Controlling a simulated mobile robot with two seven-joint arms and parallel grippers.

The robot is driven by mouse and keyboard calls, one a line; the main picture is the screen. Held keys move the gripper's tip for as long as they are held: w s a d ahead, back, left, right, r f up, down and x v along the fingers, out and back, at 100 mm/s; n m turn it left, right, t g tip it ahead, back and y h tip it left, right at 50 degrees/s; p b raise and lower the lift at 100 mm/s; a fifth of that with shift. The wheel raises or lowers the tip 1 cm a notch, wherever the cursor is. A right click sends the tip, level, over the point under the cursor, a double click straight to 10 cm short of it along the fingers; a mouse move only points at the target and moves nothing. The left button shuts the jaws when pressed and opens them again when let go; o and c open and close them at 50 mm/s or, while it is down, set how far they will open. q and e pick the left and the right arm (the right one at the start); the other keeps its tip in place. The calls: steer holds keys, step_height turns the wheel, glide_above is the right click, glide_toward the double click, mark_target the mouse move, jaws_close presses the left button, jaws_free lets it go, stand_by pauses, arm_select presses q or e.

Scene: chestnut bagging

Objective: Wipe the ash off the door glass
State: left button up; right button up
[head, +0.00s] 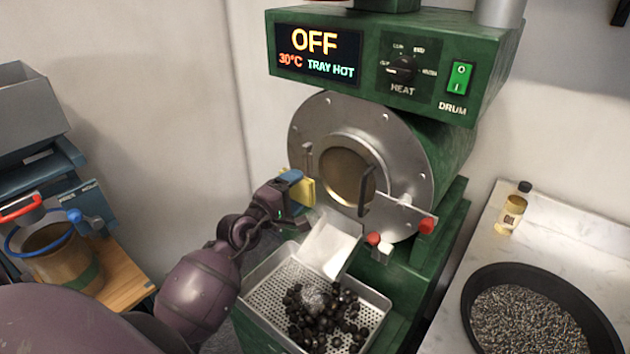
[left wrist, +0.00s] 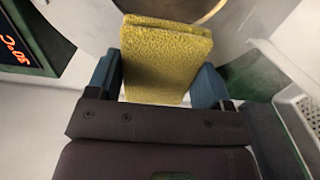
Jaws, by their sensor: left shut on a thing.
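The round door glass (head: 349,177) sits in the grey metal front of the green roaster and looks brownish and dull. A bar handle (head: 367,190) stands in front of its right side. My left gripper (head: 297,188) is shut on a yellow sponge (head: 308,190), just left of the glass. In the left wrist view the sponge (left wrist: 165,58) is between the blue fingers, and the lower rim of the door glass (left wrist: 180,10) shows beyond it. I cannot tell whether the sponge touches the door. My right gripper is not in view.
Below the door, a white chute (head: 328,246) leads to a perforated tray (head: 262,292) holding dark chestnuts. The roaster display (head: 318,52) reads OFF, 30°C, TRAY HOT. A black pan (head: 474,290) and a small bottle (head: 513,207) stand on the right counter. A bucket (head: 60,262) stands left.

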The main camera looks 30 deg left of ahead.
mark_target(324, 169)
arm_select(q)
steer(key=shift+w, duration=0.5)
steer(key=shift+w+d, duration=0.1)
steer(key=shift+w, duration=1.1)
steer(key=shift+w+d, duration=0.1)
steer(key=shift+w, duration=1.85)
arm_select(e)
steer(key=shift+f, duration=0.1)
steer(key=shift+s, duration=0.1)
arm_select(q)
steer(key=shift+w, duration=0.1)
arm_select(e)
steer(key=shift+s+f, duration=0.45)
arm_select(q)
steer(key=shift+w, duration=0.2)
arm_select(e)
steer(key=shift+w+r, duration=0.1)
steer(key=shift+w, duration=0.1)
arm_select(q)
steer(key=shift+w+d, duration=0.1)
steer(key=shift+w, duration=0.2)
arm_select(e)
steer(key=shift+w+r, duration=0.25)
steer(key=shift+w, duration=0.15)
